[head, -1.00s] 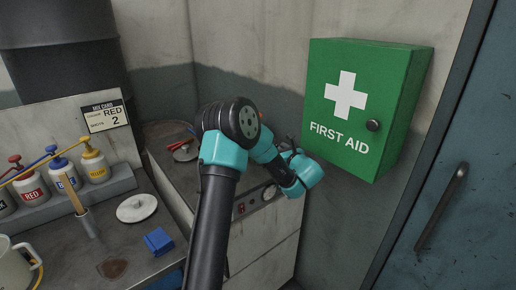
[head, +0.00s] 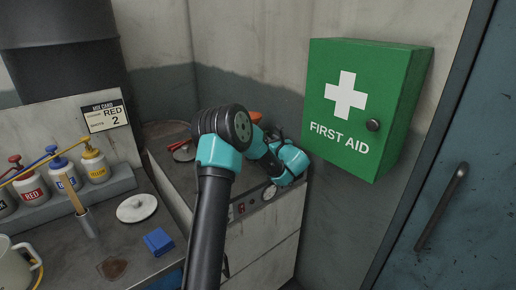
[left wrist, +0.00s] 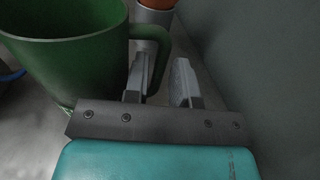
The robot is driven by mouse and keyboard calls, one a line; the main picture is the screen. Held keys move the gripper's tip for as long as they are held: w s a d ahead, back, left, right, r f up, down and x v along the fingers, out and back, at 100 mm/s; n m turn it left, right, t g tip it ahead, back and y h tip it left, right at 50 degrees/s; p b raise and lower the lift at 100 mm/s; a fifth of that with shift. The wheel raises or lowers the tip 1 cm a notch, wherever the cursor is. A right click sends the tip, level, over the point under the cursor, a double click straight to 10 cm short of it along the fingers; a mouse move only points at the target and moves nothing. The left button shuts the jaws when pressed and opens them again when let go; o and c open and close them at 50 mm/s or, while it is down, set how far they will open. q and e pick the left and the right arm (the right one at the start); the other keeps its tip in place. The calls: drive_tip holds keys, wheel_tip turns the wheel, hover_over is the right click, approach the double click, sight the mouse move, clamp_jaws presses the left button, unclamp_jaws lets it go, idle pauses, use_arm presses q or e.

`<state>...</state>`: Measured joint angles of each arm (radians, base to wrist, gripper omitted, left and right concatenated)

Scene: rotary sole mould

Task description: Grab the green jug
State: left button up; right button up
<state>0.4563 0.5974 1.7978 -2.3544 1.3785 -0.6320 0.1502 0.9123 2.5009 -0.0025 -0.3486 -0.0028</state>
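The green jug (left wrist: 68,55) fills the upper left of the left wrist view, its open rim facing up and its handle (left wrist: 166,42) reaching out to the right. My left gripper (left wrist: 166,58) is open, one finger on each side of the handle's lower part; I cannot tell whether either finger touches it. In the head view my left arm covers the jug and most of the gripper. My right gripper is not in view.
An orange-topped thing (head: 255,117) stands just behind the arm. The green first aid cabinet (head: 360,105) hangs on the wall close on the right. Paint bottles (head: 95,165), a white lid (head: 137,208) and a blue block (head: 158,241) are on the left bench.

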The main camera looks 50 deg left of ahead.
use_arm(q)
drive_tip(key=shift+w+a, duration=0.2)
drive_tip(key=shift+a, duration=0.3)
clamp_jaws()
idle(0.3)
